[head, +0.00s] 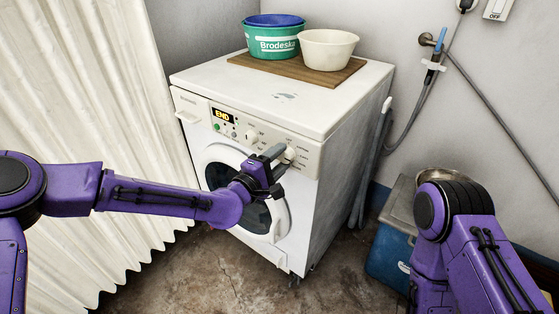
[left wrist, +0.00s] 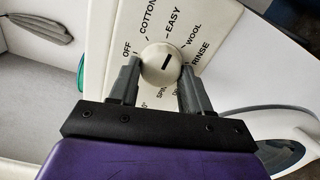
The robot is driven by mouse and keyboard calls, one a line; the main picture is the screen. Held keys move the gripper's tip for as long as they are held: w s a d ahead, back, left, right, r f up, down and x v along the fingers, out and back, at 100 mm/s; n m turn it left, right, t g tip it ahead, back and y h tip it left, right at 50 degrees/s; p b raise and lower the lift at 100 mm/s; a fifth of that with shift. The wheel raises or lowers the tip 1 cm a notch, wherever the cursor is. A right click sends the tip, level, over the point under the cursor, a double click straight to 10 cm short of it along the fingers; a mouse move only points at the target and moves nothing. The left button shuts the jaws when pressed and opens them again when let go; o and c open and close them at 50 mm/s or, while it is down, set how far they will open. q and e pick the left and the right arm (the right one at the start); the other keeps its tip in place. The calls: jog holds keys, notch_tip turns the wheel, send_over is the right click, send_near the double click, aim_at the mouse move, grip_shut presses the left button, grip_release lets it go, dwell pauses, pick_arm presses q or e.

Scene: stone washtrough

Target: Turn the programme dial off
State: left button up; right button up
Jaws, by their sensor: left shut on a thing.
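The white washing machine (head: 325,140) stands in the corner, its display (head: 222,116) reading END. The round cream programme dial (head: 289,154) is at the right of its control panel. My left gripper (head: 278,158) is shut on the dial. In the left wrist view, its two grey fingers (left wrist: 158,85) stand on either side of the dial (left wrist: 160,62). The dial's short dark mark lies toward the RINSE side, and OFF (left wrist: 127,47) is printed at its upper left. The lower labels are partly hidden by the fingers. My right arm shows, but its gripper does not.
A wooden board (head: 245,61) with green and blue tubs (head: 272,42) and a cream bowl (head: 328,48) lies on the machine top. A blue cool box (head: 390,257) with a metal bowl stands to the right. A pale curtain (head: 75,100) hangs at the left.

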pick_arm(q)
jog(key=n, duration=0.1)
jog(key=n+b, duration=0.1)
jog(key=n, duration=0.1)
jog(key=shift+a+f+n, duration=0.1)
jog(key=shift+f+n, duration=0.15)
jog(key=shift+n, duration=0.15)
jog(key=n+b, duration=0.3)
jog(key=n, duration=0.1)
jog(key=shift+f+n, duration=0.15)
jog(key=shift+n, duration=0.15)
jog(key=n+b, duration=0.4)
jog(key=n, duration=0.1)
jog(key=shift+s+f, duration=0.1)
jog(key=shift+d+r+n+b, duration=0.1)
jog(key=shift+d+n+b, duration=0.05)
jog(key=shift+n+b, duration=0.9)
jog(key=shift+d+r+n+b, duration=0.1)
jog(key=shift+n+b, duration=0.7)
jog(key=shift+n, duration=0.45)
jog(key=shift+s, duration=0.1)
jog(key=o, duration=1.1)
jog(key=shift+c, duration=0.2)
jog(key=shift+r, duration=0.1)
